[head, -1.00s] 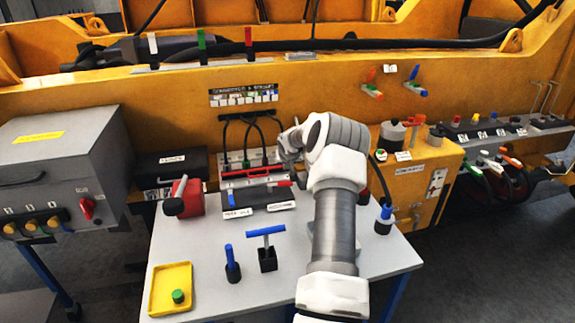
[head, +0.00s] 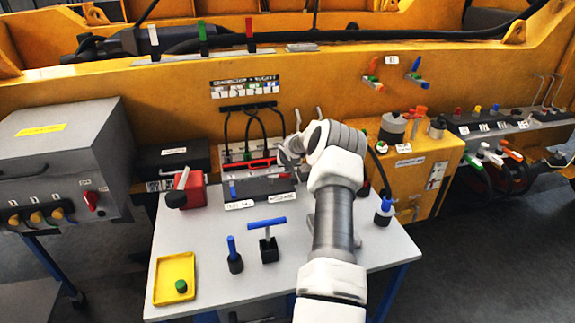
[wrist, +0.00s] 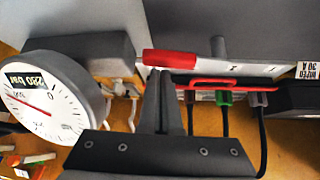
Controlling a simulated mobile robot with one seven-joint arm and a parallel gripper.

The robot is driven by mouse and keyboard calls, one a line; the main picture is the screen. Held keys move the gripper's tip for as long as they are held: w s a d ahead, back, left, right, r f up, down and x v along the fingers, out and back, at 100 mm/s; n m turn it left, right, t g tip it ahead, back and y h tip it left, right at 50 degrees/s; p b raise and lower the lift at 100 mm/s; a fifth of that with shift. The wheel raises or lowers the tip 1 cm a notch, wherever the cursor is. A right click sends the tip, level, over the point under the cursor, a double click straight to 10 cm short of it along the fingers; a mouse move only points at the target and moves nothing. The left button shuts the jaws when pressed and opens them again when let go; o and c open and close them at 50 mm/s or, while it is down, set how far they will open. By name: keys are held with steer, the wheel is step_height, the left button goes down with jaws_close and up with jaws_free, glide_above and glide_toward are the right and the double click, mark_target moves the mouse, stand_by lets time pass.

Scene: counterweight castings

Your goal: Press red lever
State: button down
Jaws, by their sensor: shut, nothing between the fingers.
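A red lever grip (wrist: 170,57) shows in the wrist view, lying sideways on the grey and white box face. My gripper (wrist: 160,75) is shut and empty. Its fingertips are just beside the red grip in the picture; I cannot tell whether they touch it. In the head view my gripper (head: 284,158) is over the back of the grey table, at the small grey lever box (head: 256,188). The box has a blue lever (head: 233,189) at its left. My gripper and wrist partly hide the box's right end in the head view.
A red connector bar (wrist: 225,84) with black cables lies close to my fingers. A round gauge (wrist: 45,98) is at left in the wrist view. On the table (head: 205,275) stand a blue T-handle (head: 266,225), a blue stick (head: 231,247) and a yellow tray (head: 161,292). Another red lever (head: 249,28) stands on the upper beam.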

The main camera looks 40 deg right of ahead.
steer(key=shift+s+a, duration=0.25)
steer(key=shift+s, duration=0.1)
